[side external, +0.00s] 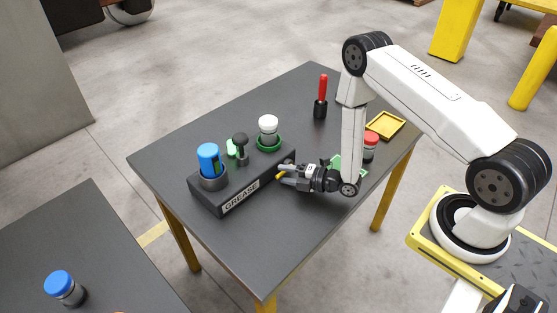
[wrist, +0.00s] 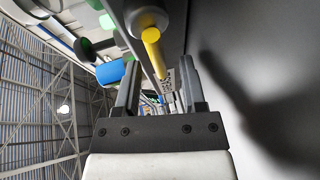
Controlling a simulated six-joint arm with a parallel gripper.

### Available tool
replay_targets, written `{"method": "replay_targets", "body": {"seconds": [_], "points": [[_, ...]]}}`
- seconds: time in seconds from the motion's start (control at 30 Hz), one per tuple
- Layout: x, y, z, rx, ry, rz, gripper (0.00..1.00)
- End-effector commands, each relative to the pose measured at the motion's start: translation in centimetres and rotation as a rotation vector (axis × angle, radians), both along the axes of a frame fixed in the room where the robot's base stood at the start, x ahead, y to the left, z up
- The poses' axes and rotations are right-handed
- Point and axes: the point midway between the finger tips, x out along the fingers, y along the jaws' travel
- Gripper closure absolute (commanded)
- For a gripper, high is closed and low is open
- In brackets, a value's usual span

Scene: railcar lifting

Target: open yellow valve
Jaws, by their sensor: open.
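The yellow valve (wrist: 152,50) shows in the wrist view as a yellow round hub with a lever hanging from it, at the end of the dark grease box. In the side view only a small bit of yellow valve (side external: 281,176) shows at the fingertips; the rest is hidden. My gripper (side external: 286,177) is level at the right end of the box, fingers pointing at the valve. In the wrist view my gripper (wrist: 161,68) is open, and the lever's lower end lies between the two fingers in the picture. I cannot tell whether either finger touches it.
A red-handled tool (side external: 322,95), a red-capped bottle (side external: 371,145) and a yellow tray (side external: 385,125) stand on the dark table (side external: 290,225). The table's front is clear.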

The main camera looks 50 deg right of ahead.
Motion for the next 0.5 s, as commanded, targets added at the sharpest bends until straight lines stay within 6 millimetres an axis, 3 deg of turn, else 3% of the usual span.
{"method": "replay_targets", "body": {"seconds": [0.17, 0.33, 0.5], "points": [[0.0, -0.01, 0.0, 0.0, 0.0, 0.0, 0.47], [-0.01, -0.02, 0.01, 0.0, 0.0, 0.0, 1.0], [-0.02, -0.03, 0.0, 0.0, 0.0, -0.001, 1.0]]}}
